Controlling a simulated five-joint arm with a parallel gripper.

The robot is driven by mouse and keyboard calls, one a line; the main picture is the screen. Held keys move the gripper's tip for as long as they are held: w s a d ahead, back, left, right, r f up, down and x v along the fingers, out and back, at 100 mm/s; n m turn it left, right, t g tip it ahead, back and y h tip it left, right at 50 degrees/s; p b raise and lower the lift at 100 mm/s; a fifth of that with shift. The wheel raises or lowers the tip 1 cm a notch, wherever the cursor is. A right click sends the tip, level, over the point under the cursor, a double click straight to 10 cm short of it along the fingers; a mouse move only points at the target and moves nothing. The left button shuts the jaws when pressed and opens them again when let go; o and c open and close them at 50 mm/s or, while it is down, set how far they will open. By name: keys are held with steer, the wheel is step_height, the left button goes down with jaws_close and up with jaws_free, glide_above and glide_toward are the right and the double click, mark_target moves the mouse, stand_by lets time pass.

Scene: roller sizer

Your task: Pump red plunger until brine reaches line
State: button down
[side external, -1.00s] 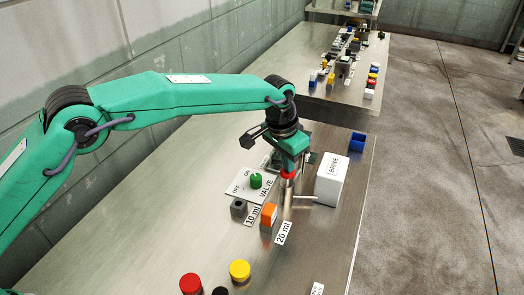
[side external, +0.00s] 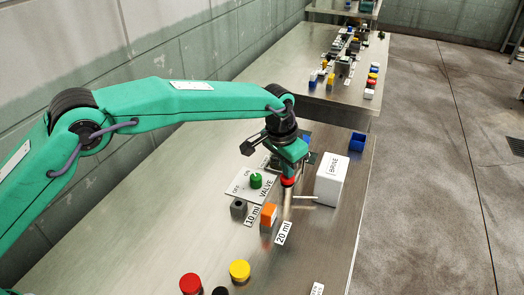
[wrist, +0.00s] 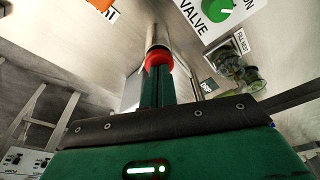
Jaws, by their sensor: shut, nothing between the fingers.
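The red plunger (side external: 288,181) stands on a metal cylinder beside the white BRINE box (side external: 327,190). My gripper (side external: 290,171) is shut and points down, with its fingertips on the top of the plunger. In the wrist view the shut fingers (wrist: 156,78) meet the red plunger cap (wrist: 158,58) end on, and nothing shows between them. The brine level and the line cannot be made out in either view.
A VALVE plate with a green knob (side external: 255,181) lies left of the plunger. Red (side external: 190,284) and yellow (side external: 239,270) buttons are in front.

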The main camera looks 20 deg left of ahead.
steer(key=shift+r, duration=0.1)
stand_by(0.3)
steer(key=shift+r, duration=1.6)
steer(key=shift+r, duration=0.1)
step_height(320, 180, up, 5)
steer(key=shift+f, duration=0.1)
stand_by(0.6)
stand_by(0.8)
